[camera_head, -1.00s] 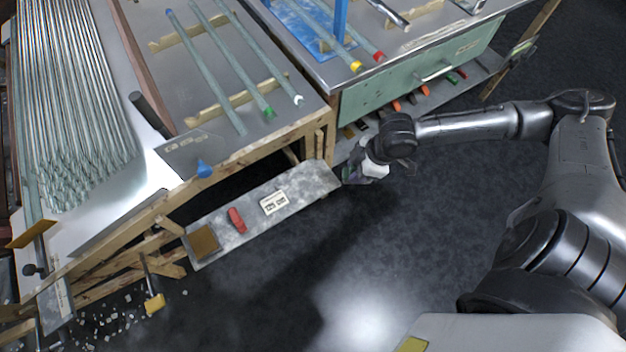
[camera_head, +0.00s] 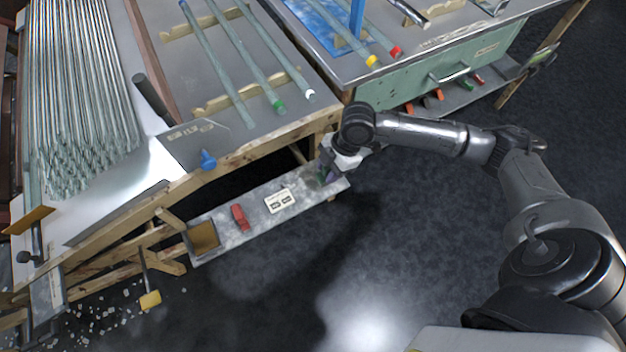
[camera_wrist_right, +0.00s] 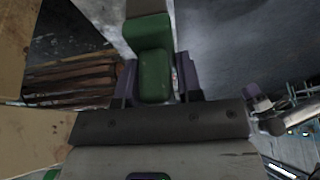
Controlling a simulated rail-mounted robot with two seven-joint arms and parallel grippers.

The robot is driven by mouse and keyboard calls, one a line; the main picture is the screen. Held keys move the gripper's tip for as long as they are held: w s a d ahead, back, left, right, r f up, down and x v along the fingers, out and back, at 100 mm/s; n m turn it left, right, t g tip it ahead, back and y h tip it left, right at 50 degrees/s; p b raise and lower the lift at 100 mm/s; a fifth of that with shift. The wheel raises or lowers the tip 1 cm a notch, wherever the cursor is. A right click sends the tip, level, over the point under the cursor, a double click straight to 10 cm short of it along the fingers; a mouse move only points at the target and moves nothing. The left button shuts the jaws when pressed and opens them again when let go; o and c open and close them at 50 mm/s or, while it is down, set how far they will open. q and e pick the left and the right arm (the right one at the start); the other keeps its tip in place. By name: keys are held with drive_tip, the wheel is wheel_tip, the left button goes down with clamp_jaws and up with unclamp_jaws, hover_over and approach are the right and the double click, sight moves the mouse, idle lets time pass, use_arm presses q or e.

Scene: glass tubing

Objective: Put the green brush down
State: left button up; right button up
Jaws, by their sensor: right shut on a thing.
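The green brush (camera_wrist_right: 154,72) is between the fingers of my right gripper in the right wrist view, and its far part runs up out of the frame. The gripper is shut on the brush. I cannot tell whether the brush touches the shelf. My left gripper is not in view.
On the shelf are a red object (camera_head: 240,217), a white label card (camera_head: 279,201) and a brown square pad (camera_head: 204,238). The workbench edge (camera_head: 290,134) stands above the shelf. More brushes lie under the green drawer (camera_head: 440,75). The dark floor in front is clear.

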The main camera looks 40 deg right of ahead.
drive_tip(key=w+f, duration=0.1)
drive_tip(key=w+a+b, duration=0.1)
drive_tip(key=w+a+f, duration=0.1)
drive_tip(key=w, duration=0.1)
drive_tip(key=shift+f+b, duration=0.35)
drive_tip(key=shift+b, duration=0.05)
wheel_tip(320, 180, down, 3)
drive_tip(key=shift+f+b, duration=0.15)
drive_tip(key=shift+b, duration=1.1)
drive_tip(key=shift+s+f, duration=0.1)
drive_tip(key=shift+f, duration=0.35)
drive_tip(key=shift+r, duration=0.1)
drive_tip(key=o, duration=0.8)
drive_tip(key=shift+o, duration=0.2)
